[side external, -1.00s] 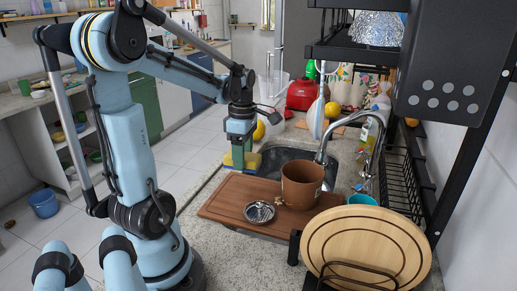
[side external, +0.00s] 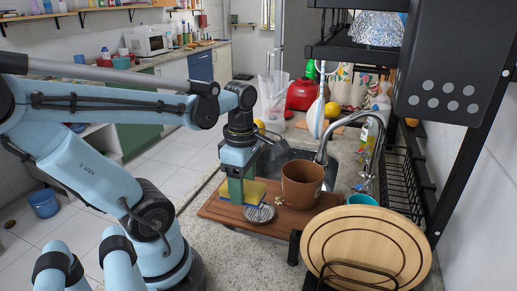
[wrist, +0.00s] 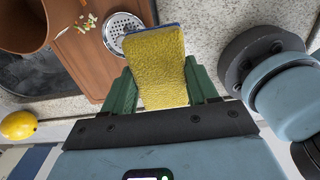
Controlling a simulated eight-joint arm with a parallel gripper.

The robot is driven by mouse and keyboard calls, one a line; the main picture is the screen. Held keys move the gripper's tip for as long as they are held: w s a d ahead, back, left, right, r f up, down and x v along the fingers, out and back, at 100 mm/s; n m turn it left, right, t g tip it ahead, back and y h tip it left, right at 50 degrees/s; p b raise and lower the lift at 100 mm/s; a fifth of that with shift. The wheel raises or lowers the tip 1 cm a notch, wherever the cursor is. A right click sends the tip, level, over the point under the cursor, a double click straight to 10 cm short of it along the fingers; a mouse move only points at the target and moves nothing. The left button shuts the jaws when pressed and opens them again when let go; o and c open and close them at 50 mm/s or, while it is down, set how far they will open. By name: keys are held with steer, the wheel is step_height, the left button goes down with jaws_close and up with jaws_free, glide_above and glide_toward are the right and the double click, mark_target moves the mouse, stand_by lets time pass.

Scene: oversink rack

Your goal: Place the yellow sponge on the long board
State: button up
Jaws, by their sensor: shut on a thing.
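The yellow sponge (side external: 256,192) has a blue layer along one edge. My gripper (side external: 242,185) is shut on it; the wrist view shows the sponge (wrist: 158,72) between the two green fingers. The long board (side external: 290,222) is brown wood lying across the sink. The sponge is over the board's left part, beside a metal strainer. Whether it touches the board or hangs just above it, I cannot tell. In the wrist view the board (wrist: 85,58) shows beyond the sponge.
The faucet (side external: 345,135) and black rack (side external: 405,175) stand to the right. A round wooden board (side external: 365,245) stands in front. Food scraps (wrist: 87,22) lie on the long board.

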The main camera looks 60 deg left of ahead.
glide_above(225, 207)
step_height(225, 207, down, 6)
steer(key=shift+d+r, duration=0.15)
steer(key=shift+r, duration=0.1)
steer(key=shift+f, duration=2.05)
steer(key=shift+f, duration=0.15)
steer(key=o, duration=1)
